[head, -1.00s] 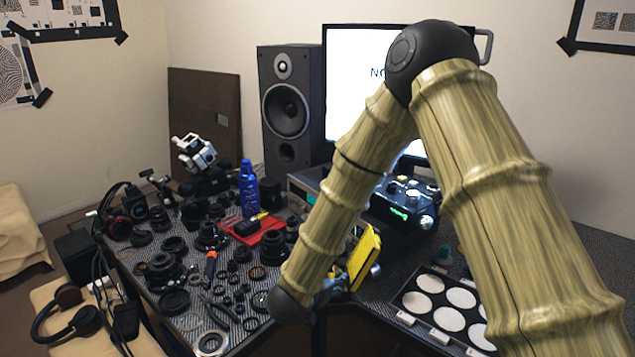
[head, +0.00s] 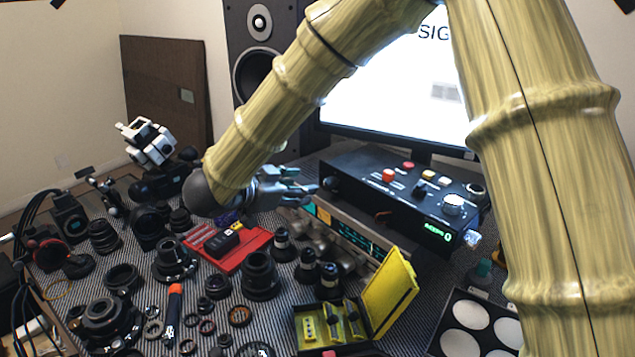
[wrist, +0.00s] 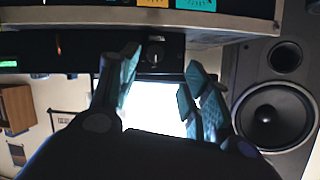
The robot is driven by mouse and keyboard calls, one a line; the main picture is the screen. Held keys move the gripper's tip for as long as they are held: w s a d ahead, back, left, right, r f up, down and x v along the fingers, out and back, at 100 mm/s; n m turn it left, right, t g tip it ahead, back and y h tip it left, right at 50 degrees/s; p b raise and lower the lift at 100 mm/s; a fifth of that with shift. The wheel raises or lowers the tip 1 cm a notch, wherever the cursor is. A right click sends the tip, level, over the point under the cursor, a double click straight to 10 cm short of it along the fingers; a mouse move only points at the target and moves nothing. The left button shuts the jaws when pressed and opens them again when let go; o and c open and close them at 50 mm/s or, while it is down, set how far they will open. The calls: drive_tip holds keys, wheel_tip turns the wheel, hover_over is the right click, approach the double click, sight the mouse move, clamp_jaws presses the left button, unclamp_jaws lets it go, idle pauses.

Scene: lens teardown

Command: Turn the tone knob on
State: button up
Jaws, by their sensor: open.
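The black control box (head: 385,205) stands in front of the monitor. It carries coloured buttons, a silver knob (head: 453,204) on top and a green lit display (head: 437,231). A dark round knob (head: 330,184) is at the left end of its front. My gripper (head: 300,186) is open and empty, just left of that knob and apart from it. In the wrist view the picture is upside down. There the same dark knob (wrist: 156,54) shows between the spread fingers of my gripper (wrist: 160,75). I cannot read which control is labelled tone or how the knob is set.
A silver-fronted unit (head: 345,232) with several knobs sits below the box. A speaker (head: 240,50) and bright monitor (head: 390,90) stand behind. Lens parts, a red tray (head: 255,240) and an open yellow case (head: 390,290) crowd the table. My arm crosses above.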

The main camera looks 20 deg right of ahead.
sight(325, 185)
drive_tip(key=x, duration=0.7)
drive_tip(key=shift+d, duration=0.25)
drive_tip(key=shift+w+d+f, duration=0.1)
drive_tip(key=shift+d, duration=0.7)
drive_tip(key=shift+w+d+f, duration=0.1)
drive_tip(key=shift+w+f, duration=0.15)
drive_tip(key=shift+s+r, duration=0.2)
drive_tip(key=c, duration=1)
